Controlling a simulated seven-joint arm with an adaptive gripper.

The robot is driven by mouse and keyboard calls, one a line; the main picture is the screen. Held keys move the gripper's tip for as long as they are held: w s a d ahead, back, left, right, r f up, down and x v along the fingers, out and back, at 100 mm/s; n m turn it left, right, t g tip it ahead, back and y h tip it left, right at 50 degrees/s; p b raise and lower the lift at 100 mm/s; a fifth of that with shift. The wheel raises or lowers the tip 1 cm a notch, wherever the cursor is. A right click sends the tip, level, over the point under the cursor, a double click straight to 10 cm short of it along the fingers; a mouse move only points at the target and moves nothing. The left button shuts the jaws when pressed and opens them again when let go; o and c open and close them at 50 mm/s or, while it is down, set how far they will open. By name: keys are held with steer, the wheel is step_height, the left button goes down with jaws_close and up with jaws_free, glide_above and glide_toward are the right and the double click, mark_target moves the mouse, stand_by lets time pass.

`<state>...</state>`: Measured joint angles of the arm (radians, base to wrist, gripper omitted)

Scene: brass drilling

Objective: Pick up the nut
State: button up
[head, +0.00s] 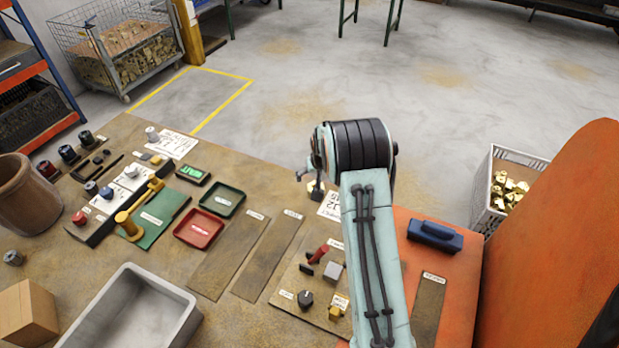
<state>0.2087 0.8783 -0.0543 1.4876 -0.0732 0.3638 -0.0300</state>
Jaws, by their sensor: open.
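No part is clearly recognisable as the nut at this size. A small brass-coloured piece (335,313) sits on the brown board at the front of the bench, close to the left of my arm. A grey, nut-like part (13,257) lies at the far left edge of the bench. My gripper (308,181) is open, mostly hidden by my wrist. A little of it shows at the wrist's left side, above the back edge of the bench, apart from both parts. I see nothing held in it.
A red tray (199,243) and a green tray (222,213) stand mid-bench. A grey bin (185,328) is at the front left, beside a cardboard box (25,312). A dark knob (305,298) and a grey block (333,271) stand near the brass piece. Brown strips (228,262) lie bare.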

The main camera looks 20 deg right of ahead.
steer(key=x, duration=0.5)
steer(key=s+x, duration=0.1)
steer(key=x, duration=0.1)
steer(key=shift+w+d+f, duration=0.1)
steer(key=shift+d+f, duration=0.1)
steer(key=shift+f, duration=0.2)
steer(key=c, duration=1.3)
